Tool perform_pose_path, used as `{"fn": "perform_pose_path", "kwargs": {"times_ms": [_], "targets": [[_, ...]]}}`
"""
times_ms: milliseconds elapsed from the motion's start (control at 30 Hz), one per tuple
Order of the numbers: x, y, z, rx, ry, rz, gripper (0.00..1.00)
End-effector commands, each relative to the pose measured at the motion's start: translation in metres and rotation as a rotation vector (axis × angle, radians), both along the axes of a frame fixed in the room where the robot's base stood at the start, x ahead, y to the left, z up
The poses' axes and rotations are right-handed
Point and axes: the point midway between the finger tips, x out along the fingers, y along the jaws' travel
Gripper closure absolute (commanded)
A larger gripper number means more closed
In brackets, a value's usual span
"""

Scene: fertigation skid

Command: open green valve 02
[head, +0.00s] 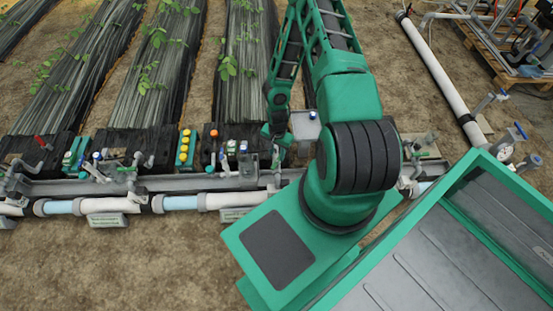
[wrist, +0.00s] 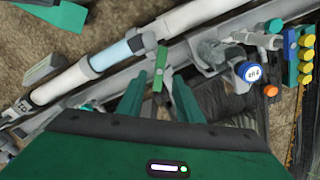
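A green valve handle (wrist: 159,66) on a grey stem shows in the wrist view, upright in the picture beside the pipe run. My gripper (wrist: 160,78) is open, with one green finger on each side of the handle's near end. A gap shows between the fingers. I cannot tell whether either finger touches the handle. In the head view my gripper (head: 277,147) is low over the grey rail, and this handle is hidden or too small to make out. The number 02 is not readable on the valve.
A round blue cap (wrist: 253,73) and yellow buttons (wrist: 306,54) are right of the handle in the wrist view. A white pipe (head: 182,202) runs along the rail. A red handle (head: 42,142) is at far left. Planted beds (head: 160,60) lie behind.

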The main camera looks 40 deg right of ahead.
Motion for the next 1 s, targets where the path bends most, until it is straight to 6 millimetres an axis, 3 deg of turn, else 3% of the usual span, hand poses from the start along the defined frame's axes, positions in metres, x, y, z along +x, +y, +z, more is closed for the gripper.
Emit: {"fn": "perform_pose_path", "kwargs": {"times_ms": [300,733,900,1000], "targets": [[0.000,0.000,-0.039,0.000,0.001,0.000,0.67],[0.000,0.000,-0.046,-0.001,0.000,0.002,0.67],[0.000,0.000,-0.046,-0.001,0.000,0.002,1.00],[0.000,0.000,-0.046,0.000,0.000,0.002,1.00]]}}
